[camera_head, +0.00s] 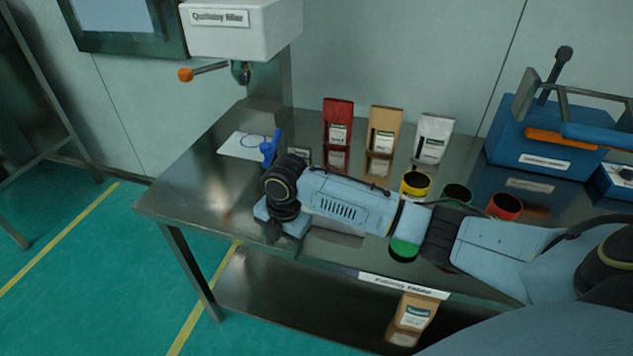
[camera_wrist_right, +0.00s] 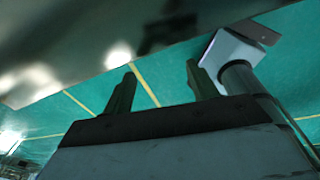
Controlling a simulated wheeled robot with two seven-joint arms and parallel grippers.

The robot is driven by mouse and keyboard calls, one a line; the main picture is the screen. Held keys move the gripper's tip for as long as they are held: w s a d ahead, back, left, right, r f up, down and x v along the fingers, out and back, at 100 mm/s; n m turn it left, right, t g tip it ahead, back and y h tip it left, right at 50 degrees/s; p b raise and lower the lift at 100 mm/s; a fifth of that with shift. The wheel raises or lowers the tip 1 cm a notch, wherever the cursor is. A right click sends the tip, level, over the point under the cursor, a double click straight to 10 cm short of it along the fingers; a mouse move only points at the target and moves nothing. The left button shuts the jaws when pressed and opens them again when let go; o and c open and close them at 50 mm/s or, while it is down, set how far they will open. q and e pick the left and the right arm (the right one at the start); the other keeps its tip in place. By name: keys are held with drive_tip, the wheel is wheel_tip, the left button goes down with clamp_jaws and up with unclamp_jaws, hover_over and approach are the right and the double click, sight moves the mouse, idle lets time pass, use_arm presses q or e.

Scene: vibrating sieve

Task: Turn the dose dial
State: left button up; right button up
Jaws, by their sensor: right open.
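A white dosing unit (camera_head: 238,30) with a label hangs at the top left, above the table's back corner. A lever with an orange knob (camera_head: 186,75) sticks out from it to the left, and a small dark fitting (camera_head: 241,72) sits under it. I cannot tell for sure which part is the dose dial. My right arm reaches in from the right over the table, and its gripper (camera_head: 282,222) is low and apart from the unit, its fingers hidden in the head view. In the right wrist view the gripper (camera_wrist_right: 162,86) has its two fingers apart with nothing between them.
A steel table (camera_head: 190,195) carries a red pouch (camera_head: 337,122), a tan pouch (camera_head: 383,130), a white pouch (camera_head: 434,138) and several coloured cups. A blue machine (camera_head: 540,145) stands at the right. A bright blue object (camera_head: 269,149) stands beside a white sheet (camera_head: 238,146). The table's left end is clear.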

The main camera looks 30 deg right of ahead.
drive_tip(key=w+d+r+n, duration=0.1)
drive_tip(key=w+d+r, duration=0.1)
drive_tip(key=d+r, duration=0.1)
drive_tip(key=w+d+r+n, duration=0.2)
drive_tip(key=d+r, duration=0.1)
drive_tip(key=w+d+r+n+h, duration=0.1)
drive_tip(key=w+d+r, duration=0.2)
drive_tip(key=shift+r, duration=0.35)
drive_tip(key=w+d+r+n, duration=0.2)
drive_tip(key=d+r+n, duration=0.1)
drive_tip(key=d+r, duration=0.35)
use_arm(q)
drive_tip(key=shift+s+f+b, duration=0.3)
drive_tip(key=shift+f+b, duration=0.35)
use_arm(e)
drive_tip(key=shift+g, duration=0.3)
drive_tip(key=f, duration=1.2)
drive_tip(key=shift+a+f, duration=0.15)
drive_tip(key=shift+a, duration=0.05)
drive_tip(key=c, duration=1)
use_arm(q)
drive_tip(key=shift+r, duration=0.1)
use_arm(e)
drive_tip(key=shift+m, duration=0.3)
